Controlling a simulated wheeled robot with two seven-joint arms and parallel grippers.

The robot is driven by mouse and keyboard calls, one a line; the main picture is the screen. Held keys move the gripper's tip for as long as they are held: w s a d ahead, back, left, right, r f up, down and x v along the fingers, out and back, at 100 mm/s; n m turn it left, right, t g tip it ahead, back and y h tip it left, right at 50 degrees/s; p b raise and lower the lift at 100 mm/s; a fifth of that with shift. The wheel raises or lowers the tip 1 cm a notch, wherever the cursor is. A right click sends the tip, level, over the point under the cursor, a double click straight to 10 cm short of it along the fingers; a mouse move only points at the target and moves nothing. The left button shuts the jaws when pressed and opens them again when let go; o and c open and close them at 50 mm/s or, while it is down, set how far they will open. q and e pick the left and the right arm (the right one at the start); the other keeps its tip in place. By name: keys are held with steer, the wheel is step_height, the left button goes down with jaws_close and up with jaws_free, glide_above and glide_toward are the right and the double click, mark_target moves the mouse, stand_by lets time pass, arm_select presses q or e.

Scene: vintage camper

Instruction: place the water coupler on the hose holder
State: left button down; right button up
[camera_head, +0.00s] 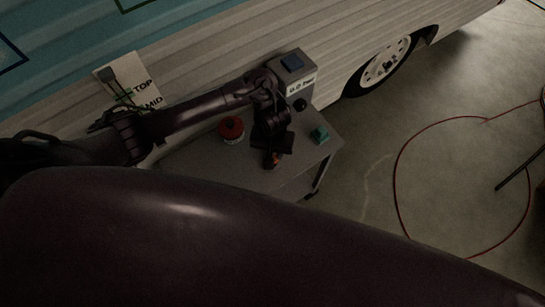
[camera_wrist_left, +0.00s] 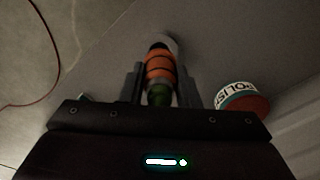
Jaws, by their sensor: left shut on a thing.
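The water coupler (camera_wrist_left: 160,68), orange with dark rings and a green end, sits between the fingers of my left gripper (camera_wrist_left: 157,84) in the left wrist view. The gripper is shut on it. In the head view my left gripper (camera_head: 273,153) is low over the grey cart, and a small orange part of the coupler (camera_head: 275,161) shows at its tip. Whether the coupler touches the cart top, I cannot tell. I cannot pick out the hose holder with certainty. My right gripper is not in view.
The camper wall stands behind. A red hose (camera_head: 397,190) loops on the floor.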

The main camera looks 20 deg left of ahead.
arm_select(q)
step_height(320, 180, down, 3)
steer(key=shift+w+r, duration=0.1)
steer(key=shift+r, duration=0.1)
steer(key=shift+f, duration=0.45)
steer(key=c, duration=1.1)
jaws_free()
steer(key=shift+r, duration=0.1)
